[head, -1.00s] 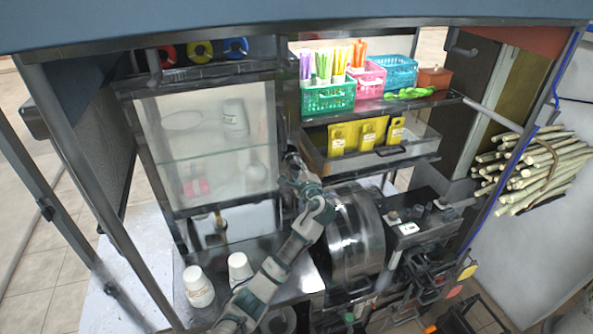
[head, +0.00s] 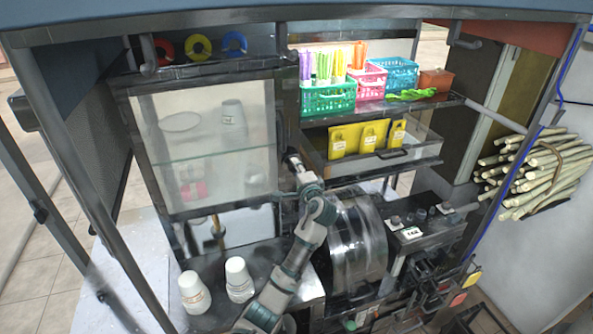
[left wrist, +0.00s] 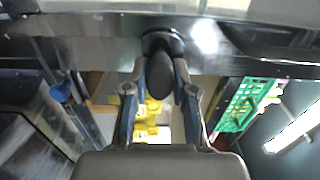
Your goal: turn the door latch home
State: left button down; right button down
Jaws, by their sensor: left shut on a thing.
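The door latch (left wrist: 160,72) is a dark rounded knob on the metal door frame, in the upper middle of the left wrist view. My left gripper (left wrist: 160,90) has a finger on either side of it and is shut on it. In the head view my left arm rises from the bottom, and the left gripper (head: 292,158) is at the right edge of the glass cabinet door (head: 205,145). There the gripper and arm hide the latch, so its exact angle cannot be told. My right gripper is not in view.
A metal drum (head: 357,240) stands close right of my arm. Two white cup stacks (head: 194,292) (head: 238,278) stand on the counter at left. A drawer with yellow packets (head: 368,137) and a shelf with a green basket (head: 328,98) are to the right.

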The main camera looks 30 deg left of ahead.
pick_arm(q)
jog(key=shift+r, duration=0.1)
dwell(0.3)
jog(key=c, duration=1)
grip_release()
jog(key=shift+c, duration=0.2)
jog(key=shift+o, duration=0.5)
jog(key=shift+w+a+f, duration=0.1)
jog(key=shift+w+f, duration=0.1)
jog(key=shift+s, duration=0.15)
jog(key=v, duration=1.2)
jog(key=shift+a, duration=0.1)
jog(key=shift+f, duration=0.15)
